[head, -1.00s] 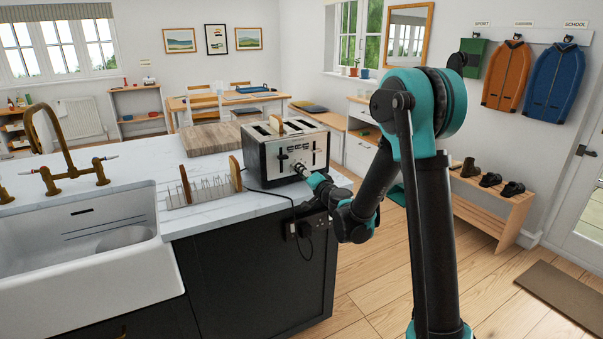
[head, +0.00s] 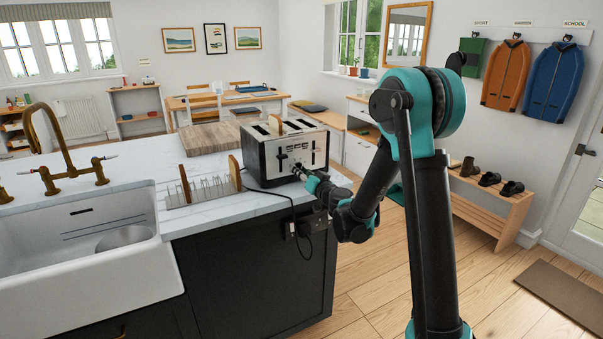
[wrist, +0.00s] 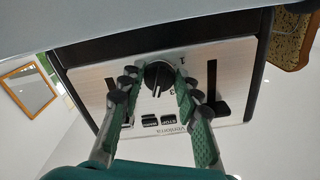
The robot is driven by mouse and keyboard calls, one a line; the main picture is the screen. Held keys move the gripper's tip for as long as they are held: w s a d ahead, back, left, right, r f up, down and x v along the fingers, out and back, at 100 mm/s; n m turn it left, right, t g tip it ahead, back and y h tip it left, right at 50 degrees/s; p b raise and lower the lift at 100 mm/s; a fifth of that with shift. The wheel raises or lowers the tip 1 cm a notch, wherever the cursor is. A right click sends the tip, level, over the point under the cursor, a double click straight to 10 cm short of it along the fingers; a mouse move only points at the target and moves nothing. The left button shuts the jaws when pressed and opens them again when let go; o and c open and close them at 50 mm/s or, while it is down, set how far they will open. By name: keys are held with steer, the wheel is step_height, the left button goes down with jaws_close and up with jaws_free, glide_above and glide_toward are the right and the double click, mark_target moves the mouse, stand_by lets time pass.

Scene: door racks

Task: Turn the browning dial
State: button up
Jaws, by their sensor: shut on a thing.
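The toaster (head: 285,150) is a silver and black box standing on the worktop near its right end. In the wrist view its front panel (wrist: 100,92) shows upside down, with the black browning dial (wrist: 157,76) in the middle. Numbers are printed around the dial, and buttons and lever slots show on the panel. My gripper (wrist: 157,84) has its two green-padded fingers on either side of the dial, shut on it. In the head view my gripper (head: 302,174) reaches the toaster's front from the right; the dial itself is hidden or too small to tell there.
A dish rack (head: 205,188) with wooden ends stands left of the toaster, and a wooden board (head: 210,136) lies behind it. A black cable (head: 290,205) hangs from the worktop to a socket. The sink (head: 80,240) is at the left.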

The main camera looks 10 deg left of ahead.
stand_by(0.4)
steer(key=o, duration=1.1)
steer(key=v, duration=1.2)
